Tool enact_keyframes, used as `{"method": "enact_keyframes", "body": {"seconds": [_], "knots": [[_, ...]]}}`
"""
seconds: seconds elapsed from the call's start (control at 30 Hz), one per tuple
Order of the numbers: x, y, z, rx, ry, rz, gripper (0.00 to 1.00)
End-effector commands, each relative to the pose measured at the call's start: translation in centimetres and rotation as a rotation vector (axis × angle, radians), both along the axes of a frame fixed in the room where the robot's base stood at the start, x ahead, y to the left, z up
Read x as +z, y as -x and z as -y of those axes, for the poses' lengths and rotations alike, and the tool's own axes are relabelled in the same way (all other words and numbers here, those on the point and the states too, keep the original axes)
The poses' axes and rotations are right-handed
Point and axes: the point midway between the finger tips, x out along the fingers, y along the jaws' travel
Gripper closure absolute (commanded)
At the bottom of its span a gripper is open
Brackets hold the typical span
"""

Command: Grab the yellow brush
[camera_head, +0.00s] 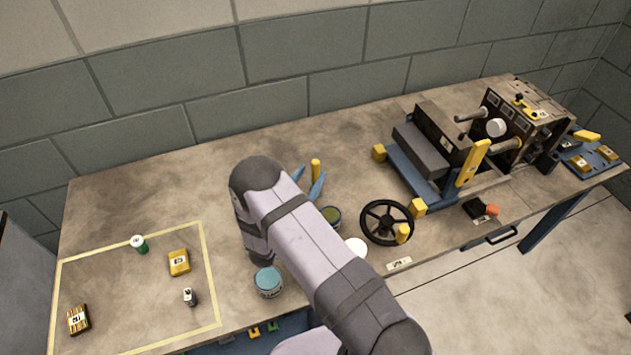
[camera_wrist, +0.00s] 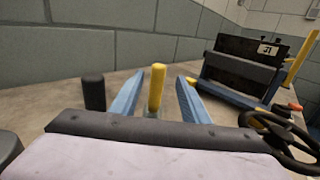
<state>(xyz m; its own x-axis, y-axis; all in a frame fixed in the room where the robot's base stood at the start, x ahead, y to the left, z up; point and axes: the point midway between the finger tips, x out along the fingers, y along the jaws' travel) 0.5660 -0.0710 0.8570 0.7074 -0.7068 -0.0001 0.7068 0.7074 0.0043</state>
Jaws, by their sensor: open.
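A slim yellow upright handle, which looks like the yellow brush (camera_head: 316,171), stands behind my arm on the bench. It also shows in the wrist view (camera_wrist: 157,88). Its lower end is hidden, so I cannot see bristles. My gripper (camera_head: 308,177) has two blue fingers, spread apart and holding nothing. In the wrist view my gripper (camera_wrist: 160,80) has one finger left of the yellow handle and one right of it, with a gap visible on both sides. I cannot tell exactly how far along the fingers it stands.
A black cylinder (camera_wrist: 94,92) stands left of the fingers. A teal-lidded jar (camera_head: 268,282), a green jar (camera_head: 332,214) and a white round lid (camera_head: 356,246) are near my arm. A handwheel (camera_head: 387,222) and mould machine (camera_head: 445,140) stand right. A taped area (camera_head: 216,290) with small items lies left.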

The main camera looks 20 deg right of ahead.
Motion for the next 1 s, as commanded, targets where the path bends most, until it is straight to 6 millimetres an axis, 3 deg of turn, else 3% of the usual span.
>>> {"method": "enact_keyframes", "body": {"seconds": [0.17,0.5,0.83,0.87,1.0], "knots": [[0.2,-0.5,0.5,-0.002,0.0,-0.001,0.58],[0.6,-3.4,3.0,-0.002,0.0,-0.001,0.58],[0.5,-3.9,3.4,0.0,0.001,-0.001,0.58],[0.5,-3.9,3.4,0.0,0.001,-0.001,0.61],[0.5,-3.9,3.4,0.0,0.001,-0.001,0.94]]}}
